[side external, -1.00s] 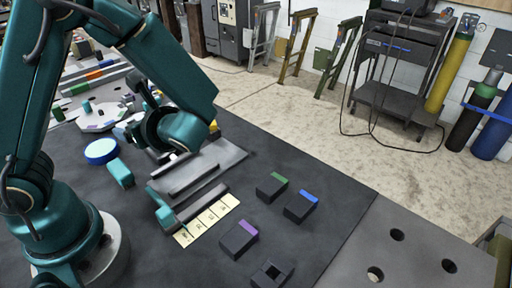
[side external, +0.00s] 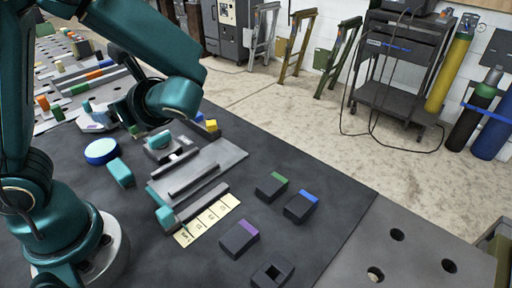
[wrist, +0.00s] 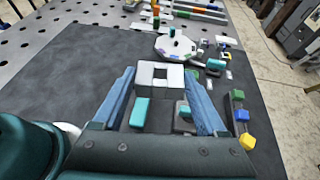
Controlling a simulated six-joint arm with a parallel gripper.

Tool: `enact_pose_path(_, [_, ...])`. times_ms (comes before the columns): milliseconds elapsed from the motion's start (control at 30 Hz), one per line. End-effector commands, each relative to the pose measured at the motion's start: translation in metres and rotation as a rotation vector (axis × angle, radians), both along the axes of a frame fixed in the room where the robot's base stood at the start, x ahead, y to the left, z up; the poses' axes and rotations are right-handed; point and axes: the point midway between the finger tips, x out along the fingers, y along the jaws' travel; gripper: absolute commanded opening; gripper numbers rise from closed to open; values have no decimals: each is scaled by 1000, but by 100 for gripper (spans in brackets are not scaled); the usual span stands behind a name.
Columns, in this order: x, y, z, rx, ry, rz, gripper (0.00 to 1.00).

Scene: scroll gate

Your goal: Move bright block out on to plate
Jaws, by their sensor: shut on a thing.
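In the wrist view my gripper (wrist: 160,80) has its two blue fingers on either side of a whitish block with a dark square opening (wrist: 146,76), and it is shut on it. In the side view the wrist hangs over the far left of the dark mat; the fingertips and held block are hard to make out there. I cannot tell which block the task calls bright. A teal block (side external: 121,172) lies near the disc, and another teal piece (side external: 159,139) sits on a grey base.
A grey platform with raised rails (side external: 225,158) stands mid-mat, beside a labelled cream strip (side external: 222,209). Dark blocks with green (side external: 271,187), blue (side external: 300,207) and purple (side external: 239,239) ends lie nearer. A pale octagonal tray (wrist: 176,46) stands farther off.

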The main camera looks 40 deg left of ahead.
Motion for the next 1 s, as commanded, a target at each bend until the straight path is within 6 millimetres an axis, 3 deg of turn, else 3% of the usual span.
enact_pose_path(367, [-25, -30, -31, 5, 6, 336, 0])
enact_pose_path(667, [-39, -107, -64, 6, 5, 1010, 0])
enact_pose_path(867, [-22, -163, -67, 4, 7, 1479, 0])
enact_pose_path(1000, [1, -196, -62, 2, 6, 1797, 0])
